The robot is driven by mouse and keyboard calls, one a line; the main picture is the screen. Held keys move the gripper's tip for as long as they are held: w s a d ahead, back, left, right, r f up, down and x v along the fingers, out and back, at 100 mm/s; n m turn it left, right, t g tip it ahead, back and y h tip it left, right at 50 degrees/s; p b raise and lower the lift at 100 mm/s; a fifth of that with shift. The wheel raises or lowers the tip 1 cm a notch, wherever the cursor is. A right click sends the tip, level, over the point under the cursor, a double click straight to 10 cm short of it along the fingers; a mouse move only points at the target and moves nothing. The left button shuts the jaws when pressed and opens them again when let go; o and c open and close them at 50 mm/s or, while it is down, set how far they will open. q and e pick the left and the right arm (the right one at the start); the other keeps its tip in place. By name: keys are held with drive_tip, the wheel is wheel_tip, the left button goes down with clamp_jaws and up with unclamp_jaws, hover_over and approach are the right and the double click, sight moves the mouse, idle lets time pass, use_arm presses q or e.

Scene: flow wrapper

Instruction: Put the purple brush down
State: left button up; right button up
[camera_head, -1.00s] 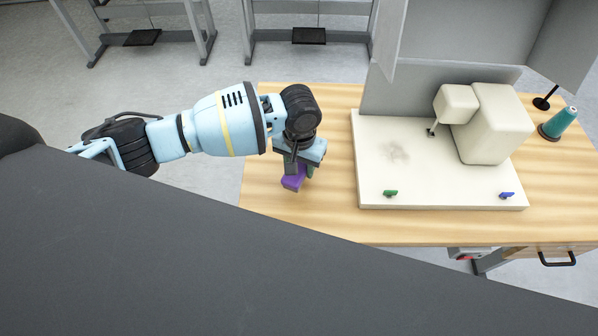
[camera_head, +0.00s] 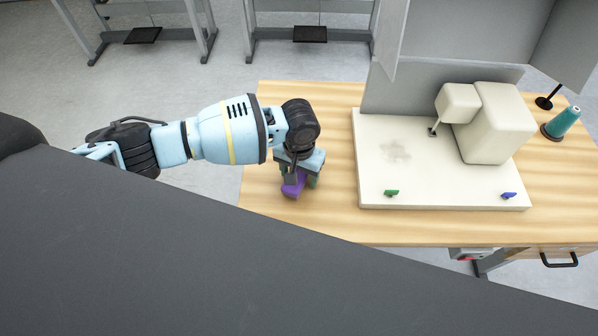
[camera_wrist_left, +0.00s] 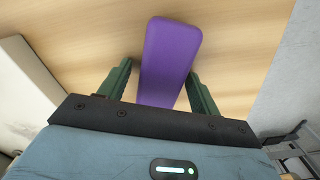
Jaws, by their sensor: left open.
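The purple brush (camera_head: 293,188) lies at the left part of the wooden table, under my left gripper. In the left wrist view the brush (camera_wrist_left: 170,58) is a purple block with rounded corners, between the two green fingers. My left gripper (camera_head: 300,180) points down at the table. In the left wrist view the left gripper (camera_wrist_left: 158,82) is open, with a gap between each finger and the brush. The brush's near end is hidden by the gripper body. My right gripper is not in view.
A cream machine base (camera_head: 440,192) with a boxy head (camera_head: 492,125) stands to the right of my gripper. It carries a green knob (camera_head: 391,193) and a blue knob (camera_head: 508,195). A teal thread cone (camera_head: 563,122) stands at the far right. Table between gripper and base is bare.

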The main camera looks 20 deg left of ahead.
use_arm(q)
wheel_tip(320, 180, up, 12)
drive_tip(key=p, duration=0.1)
drive_tip(key=shift+r+p, duration=0.2)
drive_tip(key=shift+p, duration=0.1)
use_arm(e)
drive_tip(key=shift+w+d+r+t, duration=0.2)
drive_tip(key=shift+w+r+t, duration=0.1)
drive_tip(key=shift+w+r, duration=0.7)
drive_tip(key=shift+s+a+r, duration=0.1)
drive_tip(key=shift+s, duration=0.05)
